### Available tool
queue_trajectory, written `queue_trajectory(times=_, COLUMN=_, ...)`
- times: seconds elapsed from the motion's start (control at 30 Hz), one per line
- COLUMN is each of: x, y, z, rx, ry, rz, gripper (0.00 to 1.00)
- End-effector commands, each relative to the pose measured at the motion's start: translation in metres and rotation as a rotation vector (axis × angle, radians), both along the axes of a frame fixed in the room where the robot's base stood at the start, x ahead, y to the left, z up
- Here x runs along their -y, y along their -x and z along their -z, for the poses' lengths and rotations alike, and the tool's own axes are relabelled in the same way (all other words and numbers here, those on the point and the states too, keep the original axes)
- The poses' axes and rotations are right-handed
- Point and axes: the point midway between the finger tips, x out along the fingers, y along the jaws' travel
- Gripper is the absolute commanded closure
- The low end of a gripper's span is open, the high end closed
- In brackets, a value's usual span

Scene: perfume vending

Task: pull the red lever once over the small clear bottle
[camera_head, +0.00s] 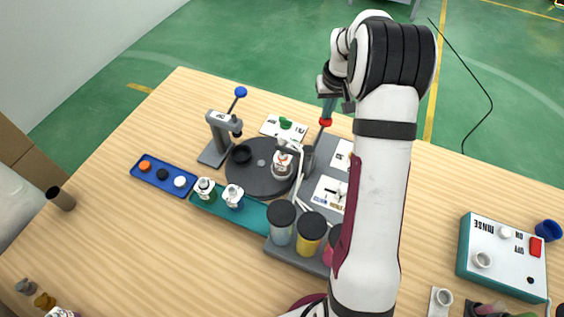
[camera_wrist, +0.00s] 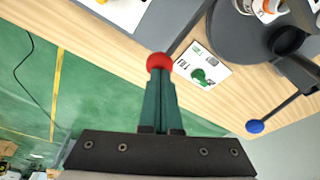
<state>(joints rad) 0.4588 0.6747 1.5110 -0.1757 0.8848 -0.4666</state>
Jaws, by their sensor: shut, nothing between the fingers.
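The red lever's ball knob (camera_head: 325,122) tops a rod rising from the grey dispenser at the back of the table. My gripper (camera_head: 328,110) is shut and empty, its teal fingers just above the knob. In the wrist view the closed fingertips (camera_wrist: 160,84) are right at the red knob (camera_wrist: 159,62); I cannot tell whether they touch it. A small clear bottle (camera_head: 283,164) stands on the dark round turntable (camera_head: 248,181), under a white spout. The lever's base is partly hidden.
A blue-knobbed lever press (camera_head: 219,132) stands left of the turntable. Blue (camera_head: 148,174) and teal (camera_head: 251,217) trays and several lidded jars (camera_head: 281,222) sit in front. A rinse box (camera_head: 502,260) is at right. My arm hides part of the dispenser.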

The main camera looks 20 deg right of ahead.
Motion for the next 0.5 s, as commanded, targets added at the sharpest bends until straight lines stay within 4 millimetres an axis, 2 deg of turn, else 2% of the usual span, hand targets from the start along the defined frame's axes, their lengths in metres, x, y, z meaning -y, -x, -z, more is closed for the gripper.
queue_trajectory(times=0.5, x=0.000, y=0.001, z=0.022, rx=-0.003, ry=-0.001, rz=-0.001, gripper=1.00)
